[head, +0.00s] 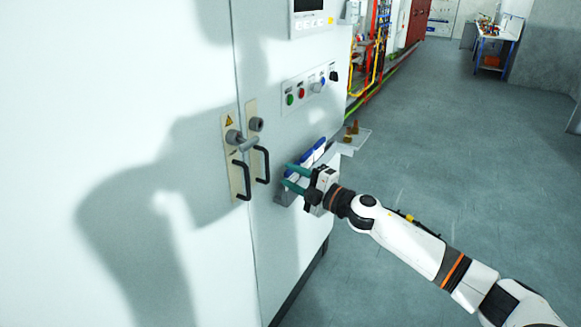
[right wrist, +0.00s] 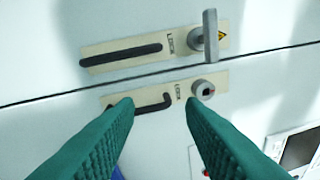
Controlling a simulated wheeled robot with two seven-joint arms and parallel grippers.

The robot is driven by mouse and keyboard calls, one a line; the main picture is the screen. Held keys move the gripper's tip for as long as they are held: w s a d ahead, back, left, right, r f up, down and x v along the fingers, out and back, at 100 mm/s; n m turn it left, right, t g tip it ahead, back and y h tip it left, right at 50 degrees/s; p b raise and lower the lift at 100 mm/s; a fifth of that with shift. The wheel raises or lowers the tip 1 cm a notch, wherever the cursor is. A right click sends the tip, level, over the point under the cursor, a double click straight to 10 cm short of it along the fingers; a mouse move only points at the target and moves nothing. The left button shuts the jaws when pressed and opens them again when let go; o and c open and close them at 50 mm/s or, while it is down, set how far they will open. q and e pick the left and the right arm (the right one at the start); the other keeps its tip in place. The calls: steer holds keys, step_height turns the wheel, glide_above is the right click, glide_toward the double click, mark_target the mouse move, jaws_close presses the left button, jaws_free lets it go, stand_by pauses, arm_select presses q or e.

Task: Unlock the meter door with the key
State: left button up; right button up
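A white cabinet (head: 200,60) has two doors meeting at a vertical seam. The left door carries a plate with a warning triangle, a black handle (head: 241,181) and a round lock; a grey bar-shaped key (head: 246,144) sits in that lock and juts out. It also shows in the right wrist view (right wrist: 210,38). The right door has a similar plate with a black handle (head: 264,164) and a round lock (head: 256,124), whose square socket is empty (right wrist: 204,90). My right gripper (head: 288,176) is open and empty, right of the handles. My left gripper is out of view.
A panel of buttons (head: 309,88) and a display (head: 309,15) are on the right door.

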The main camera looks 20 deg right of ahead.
mark_target(252, 145)
steer(key=shift+a+r+n+g+y+p, duration=0.15)
steer(key=shift+a+r+n+y, duration=0.45)
steer(key=shift+r, duration=0.65)
steer(key=shift+a+r+n+g+y+p, duration=0.2)
steer(key=shift+a+r+n, duration=0.45)
steer(key=shift+a+r, duration=0.55)
steer(key=shift+a+r+n+g+y+p, duration=0.15)
steer(key=shift+a+r+n+y, duration=0.45)
steer(key=shift+r, duration=0.75)
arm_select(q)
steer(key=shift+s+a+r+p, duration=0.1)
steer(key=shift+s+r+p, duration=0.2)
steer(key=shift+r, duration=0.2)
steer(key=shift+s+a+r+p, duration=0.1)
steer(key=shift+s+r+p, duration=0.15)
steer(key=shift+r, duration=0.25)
arm_select(e)
steer(key=shift+x, duration=3.05)
steer(key=shift+f, duration=0.15)
jaws_close()
